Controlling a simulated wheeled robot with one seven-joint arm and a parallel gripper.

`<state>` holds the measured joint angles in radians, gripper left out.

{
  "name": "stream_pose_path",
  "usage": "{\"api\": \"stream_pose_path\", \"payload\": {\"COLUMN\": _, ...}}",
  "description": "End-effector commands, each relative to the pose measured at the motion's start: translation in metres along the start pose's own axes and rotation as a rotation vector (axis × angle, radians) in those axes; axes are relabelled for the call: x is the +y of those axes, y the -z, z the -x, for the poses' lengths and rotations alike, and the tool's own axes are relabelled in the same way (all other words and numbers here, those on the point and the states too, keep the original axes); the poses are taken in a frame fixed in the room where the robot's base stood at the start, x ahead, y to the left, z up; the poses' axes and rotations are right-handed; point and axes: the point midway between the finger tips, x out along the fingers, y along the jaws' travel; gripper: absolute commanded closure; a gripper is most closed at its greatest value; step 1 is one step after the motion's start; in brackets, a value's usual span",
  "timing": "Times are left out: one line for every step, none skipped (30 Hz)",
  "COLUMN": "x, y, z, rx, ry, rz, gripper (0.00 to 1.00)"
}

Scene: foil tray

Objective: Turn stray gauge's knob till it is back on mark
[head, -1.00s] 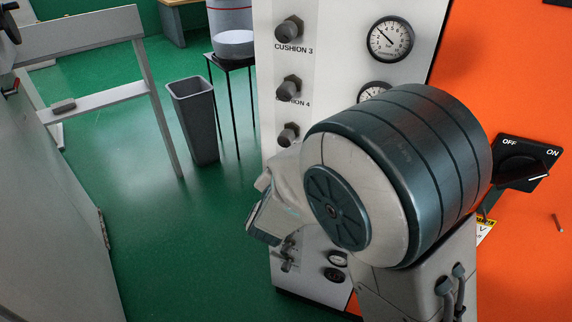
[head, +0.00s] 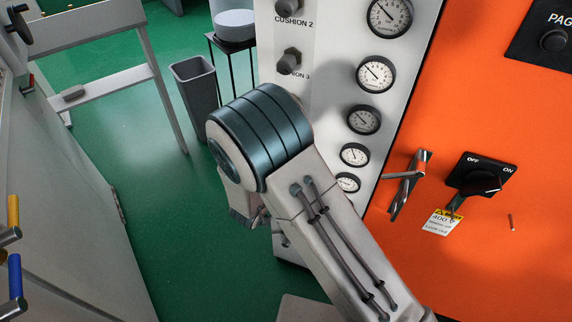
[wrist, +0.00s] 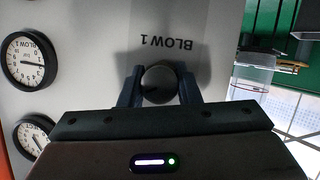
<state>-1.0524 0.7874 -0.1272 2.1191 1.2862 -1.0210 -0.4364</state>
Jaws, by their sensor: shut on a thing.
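In the wrist view, my gripper (wrist: 160,90) is shut on a dark round knob (wrist: 158,82), one finger on each side. The label beside it reads BLOW 1, upside down in this view. A round white gauge (wrist: 28,60) with a black rim is to the left, roughly level with the knob; its needle points to picture right. A second gauge (wrist: 33,132) sits below it, partly cut off. In the head view, my arm hides the held knob and most of my gripper. Several gauges, such as one large gauge (head: 376,74), run down the white panel (head: 325,40).
Another knob (head: 289,61) sits above my arm on the panel. To the right, an orange panel (head: 480,110) carries an ON/OFF switch (head: 474,183). A grey bin (head: 195,85) and a black stand (head: 232,60) are behind. Green floor is clear at left.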

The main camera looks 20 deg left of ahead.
Motion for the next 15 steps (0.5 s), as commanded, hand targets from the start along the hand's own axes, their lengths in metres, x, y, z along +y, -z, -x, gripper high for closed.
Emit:
{"api": "stream_pose_path", "payload": {"x": -0.0006, "y": 0.0022, "z": 0.0014, "rx": 0.0, "ry": -0.004, "rz": 0.015, "gripper": 0.93}}
{"api": "stream_pose_path", "payload": {"x": -0.0007, "y": 0.0021, "z": 0.0012, "rx": 0.0, "ry": -0.007, "rz": 0.022, "gripper": 0.93}}
{"api": "stream_pose_path", "payload": {"x": -0.0007, "y": 0.0018, "z": 0.0011, "rx": 0.0, "ry": -0.011, "rz": 0.03, "gripper": 0.93}}
{"api": "stream_pose_path", "payload": {"x": -0.0007, "y": 0.0015, "z": 0.001, "rx": 0.001, "ry": -0.013, "rz": 0.036, "gripper": 0.93}}
{"api": "stream_pose_path", "payload": {"x": -0.0007, "y": 0.0011, "z": 0.0008, "rx": 0.0, "ry": -0.016, "rz": 0.041, "gripper": 0.93}}
{"api": "stream_pose_path", "payload": {"x": -0.0007, "y": 0.0008, "z": 0.0007, "rx": 0.001, "ry": -0.018, "rz": 0.047, "gripper": 0.93}}
{"api": "stream_pose_path", "payload": {"x": -0.0007, "y": 0.0006, "z": 0.0006, "rx": 0.001, "ry": -0.019, "rz": 0.05, "gripper": 0.93}}
{"api": "stream_pose_path", "payload": {"x": -0.0008, "y": 0.0005, "z": 0.0006, "rx": 0.001, "ry": -0.02, "rz": 0.053, "gripper": 0.93}}
{"api": "stream_pose_path", "payload": {"x": -0.0008, "y": 0.0003, "z": 0.0005, "rx": 0.001, "ry": -0.021, "rz": 0.055, "gripper": 0.93}}
{"api": "stream_pose_path", "payload": {"x": -0.0009, "y": 0.0002, "z": 0.0004, "rx": 0.001, "ry": -0.021, "rz": 0.056, "gripper": 0.93}}
{"api": "stream_pose_path", "payload": {"x": -0.0009, "y": 0.0002, "z": 0.0004, "rx": 0.001, "ry": -0.022, "rz": 0.057, "gripper": 0.93}}
{"api": "stream_pose_path", "payload": {"x": -0.001, "y": 0.0001, "z": 0.0003, "rx": 0.001, "ry": -0.022, "rz": 0.057, "gripper": 0.93}}
{"api": "stream_pose_path", "payload": {"x": -0.001, "y": 0.0, "z": 0.0003, "rx": 0.001, "ry": -0.022, "rz": 0.057, "gripper": 0.93}}
{"api": "stream_pose_path", "payload": {"x": -0.001, "y": 0.0, "z": 0.0003, "rx": 0.001, "ry": -0.022, "rz": 0.057, "gripper": 0.93}}
{"api": "stream_pose_path", "payload": {"x": -0.001, "y": 0.0, "z": 0.0003, "rx": 0.002, "ry": -0.022, "rz": 0.057, "gripper": 0.93}}
